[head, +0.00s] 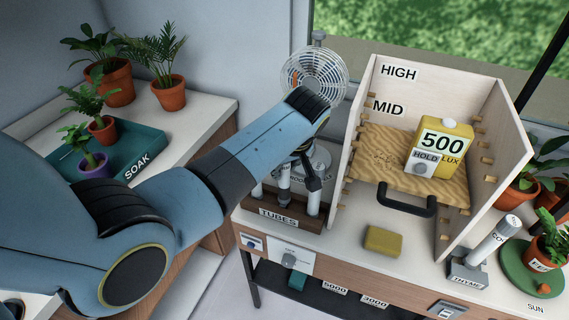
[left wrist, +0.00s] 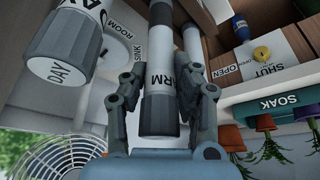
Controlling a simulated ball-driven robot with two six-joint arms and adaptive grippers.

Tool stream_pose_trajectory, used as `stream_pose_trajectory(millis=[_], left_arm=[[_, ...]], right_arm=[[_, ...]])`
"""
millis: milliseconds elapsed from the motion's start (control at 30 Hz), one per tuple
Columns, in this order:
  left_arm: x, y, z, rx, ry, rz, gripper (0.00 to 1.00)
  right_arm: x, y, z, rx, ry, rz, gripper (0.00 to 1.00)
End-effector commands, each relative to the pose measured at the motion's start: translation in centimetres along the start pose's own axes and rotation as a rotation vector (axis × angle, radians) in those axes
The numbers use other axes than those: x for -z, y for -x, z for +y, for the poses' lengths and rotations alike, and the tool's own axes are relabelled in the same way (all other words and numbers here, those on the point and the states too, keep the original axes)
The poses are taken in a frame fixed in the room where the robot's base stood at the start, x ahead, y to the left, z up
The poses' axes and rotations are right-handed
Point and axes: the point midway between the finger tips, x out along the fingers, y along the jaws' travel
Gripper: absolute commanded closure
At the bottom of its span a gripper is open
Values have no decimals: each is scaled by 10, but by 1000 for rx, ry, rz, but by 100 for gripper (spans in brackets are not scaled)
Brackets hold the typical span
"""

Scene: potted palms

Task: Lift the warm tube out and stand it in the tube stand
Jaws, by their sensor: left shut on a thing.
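My left gripper (left wrist: 162,82) is shut on the warm tube (left wrist: 158,112), a white tube with a grey end and lettering partly reading "ARM", in the left wrist view. In the head view my left gripper (head: 300,155) is over the wooden stand marked TUBES (head: 278,222), largely hidden by its own arm. White tubes (head: 284,184) stand in it. I cannot tell whether the held tube is clear of a holder. A grey-ended DAY tube (left wrist: 62,48) is left of the gripper. My right gripper is not in view.
A caged fan (head: 313,70) stands behind the gripper. A wooden box marked HIGH and MID (head: 490,110) holds a yellow 500 LUX meter (head: 440,148). A tilted tube (head: 494,238) sits in a grey holder (head: 467,274). A yellow block (head: 383,241) lies in front.

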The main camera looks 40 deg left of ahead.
Motion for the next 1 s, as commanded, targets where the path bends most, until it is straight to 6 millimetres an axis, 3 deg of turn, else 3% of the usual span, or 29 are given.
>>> stream_pose_trajectory(millis=[633, 667, 700, 833, 1000], left_arm=[[-6, -16, 0, 1, 0, 0, 100], [-6, -15, 0, 1, 0, 0, 68], [-6, -15, 0, 1, 0, 0, 63], [-6, -15, 0, 1, 0, 0, 46], [-6, -15, 0, 1, 0, 0, 45]], right_arm=[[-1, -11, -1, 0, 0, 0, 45], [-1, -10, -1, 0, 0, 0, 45], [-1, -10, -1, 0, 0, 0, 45], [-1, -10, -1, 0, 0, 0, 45], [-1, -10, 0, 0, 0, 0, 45]])
